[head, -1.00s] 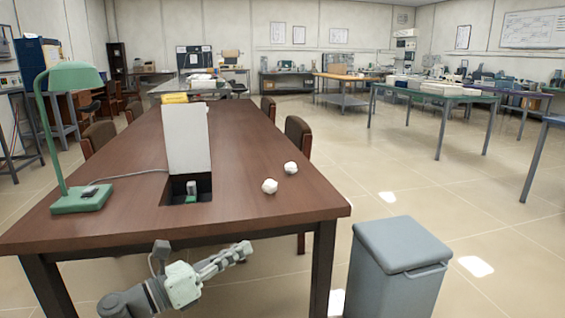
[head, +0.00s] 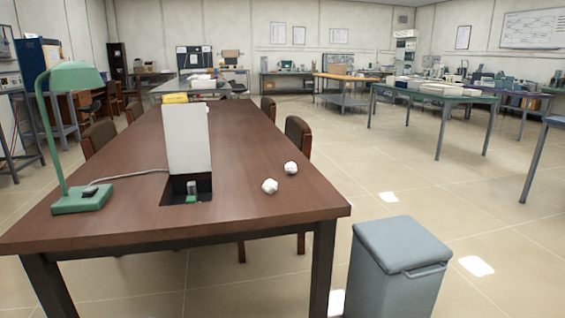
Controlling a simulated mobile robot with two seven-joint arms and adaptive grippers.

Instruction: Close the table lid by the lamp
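The white table lid (head: 187,140) stands open, nearly upright, at the back of a dark rectangular opening (head: 172,193) in the brown tabletop. A small green and white piece (head: 192,188) shows inside the opening. The green desk lamp (head: 72,78) stands left of the opening, its base (head: 82,199) on the table's near left part. Neither of my grippers shows in the head view now.
Two crumpled white balls (head: 269,186) lie on the table (head: 240,215) right of the opening. A grey cable (head: 135,174) runs from the lamp base toward the lid. A yellow item (head: 175,98) is behind the lid. A grey bin (head: 398,270) stands at the right front.

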